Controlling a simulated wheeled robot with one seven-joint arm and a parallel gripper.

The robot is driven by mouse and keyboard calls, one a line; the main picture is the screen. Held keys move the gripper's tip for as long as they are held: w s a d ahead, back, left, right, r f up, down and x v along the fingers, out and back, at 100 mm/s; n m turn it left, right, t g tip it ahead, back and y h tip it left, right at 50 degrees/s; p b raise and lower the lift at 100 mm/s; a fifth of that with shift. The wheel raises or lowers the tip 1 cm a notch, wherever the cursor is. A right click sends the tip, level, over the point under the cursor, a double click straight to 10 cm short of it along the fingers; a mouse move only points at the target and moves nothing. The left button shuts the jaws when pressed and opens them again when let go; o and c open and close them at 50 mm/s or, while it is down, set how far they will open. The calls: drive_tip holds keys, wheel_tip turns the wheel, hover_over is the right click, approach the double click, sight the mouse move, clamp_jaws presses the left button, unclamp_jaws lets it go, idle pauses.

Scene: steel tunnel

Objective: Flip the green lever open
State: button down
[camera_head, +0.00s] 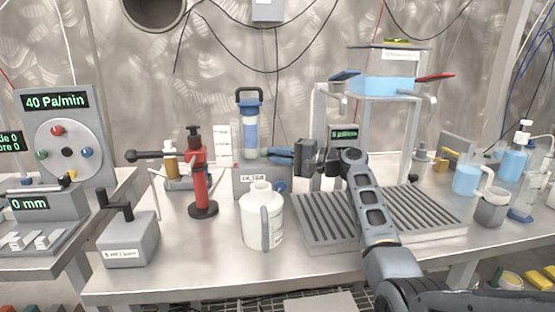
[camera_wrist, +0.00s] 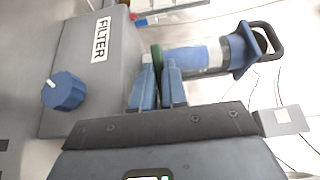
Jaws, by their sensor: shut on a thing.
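In the wrist view a green lever (camera_wrist: 156,56) shows as a short green edge at the blue fingertips of my gripper (camera_wrist: 158,72). The fingers are close together with the green part between them, so my gripper is shut on it. The lever sits between the grey box labelled FILTER (camera_wrist: 75,72) and the clear blue filter cylinder (camera_wrist: 198,57). In the head view my gripper (camera_head: 268,154) reaches left to the filter unit, at the foot of the filter cylinder (camera_head: 250,128). The green lever cannot be made out there.
A blue knob (camera_wrist: 63,91) is on the filter box. A white jug (camera_head: 262,220) stands in front of the filter unit, and a red hand pump (camera_head: 202,178) to its left. A ribbed grey tray (camera_head: 325,230) lies under my arm. A frame with a water tank (camera_head: 383,84) stands behind.

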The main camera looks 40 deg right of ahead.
drive_tip(key=shift+f, duration=0.1)
drive_tip(key=c, duration=1.2)
unclamp_jaws()
drive_tip(key=shift+o, duration=0.2)
drive_tip(key=v, duration=0.7)
drive_tip(key=shift+s+d, duration=0.2)
drive_tip(key=shift+s, duration=0.15)
